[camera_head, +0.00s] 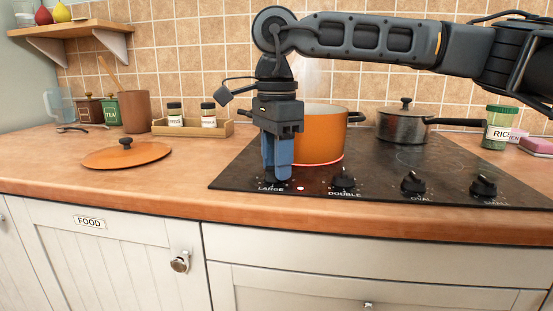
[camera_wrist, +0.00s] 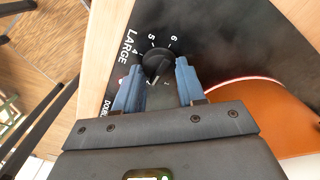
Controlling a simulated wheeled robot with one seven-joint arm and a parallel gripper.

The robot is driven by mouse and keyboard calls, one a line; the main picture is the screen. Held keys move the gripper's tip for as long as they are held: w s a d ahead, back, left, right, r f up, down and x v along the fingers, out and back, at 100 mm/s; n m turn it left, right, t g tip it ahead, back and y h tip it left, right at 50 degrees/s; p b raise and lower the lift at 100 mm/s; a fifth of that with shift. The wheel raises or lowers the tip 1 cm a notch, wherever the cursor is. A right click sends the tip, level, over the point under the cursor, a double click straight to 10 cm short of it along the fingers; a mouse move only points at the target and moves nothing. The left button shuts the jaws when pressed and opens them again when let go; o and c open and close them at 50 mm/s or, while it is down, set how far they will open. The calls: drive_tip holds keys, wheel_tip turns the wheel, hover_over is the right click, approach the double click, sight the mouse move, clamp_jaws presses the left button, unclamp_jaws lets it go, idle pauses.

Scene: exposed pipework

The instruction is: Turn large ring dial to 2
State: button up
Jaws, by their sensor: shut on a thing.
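The large ring dial, a black round knob (camera_wrist: 158,62), sits on the black hob panel beside the white word LARGE in the wrist view. White digits, including 4, 5 and 6, ring it. I cannot clearly read which digit it points to. My gripper (camera_wrist: 155,72) is shut on the knob, one blue finger on each side. In the head view my gripper (camera_head: 277,174) reaches down at the hob's front left corner, and its fingers mostly hide the knob. A small red light (camera_head: 300,188) glows just right of it.
An orange pot (camera_head: 318,136) stands close behind my gripper, with a red glowing arc at its base. Further right are the DOUBLE dial (camera_head: 343,178), other dials and a lidded dark pan (camera_head: 402,125). An orange lid (camera_head: 126,154) lies on the clear counter at left.

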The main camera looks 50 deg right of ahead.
drive_tip(key=shift+r, duration=0.1)
idle(0.3)
drive_tip(key=o, duration=1.1)
drive_tip(key=shift+c, duration=0.2)
wheel_tip(320, 180, up, 8)
drive_tip(key=shift+f+p, duration=0.15)
drive_tip(key=shift+p, duration=0.6)
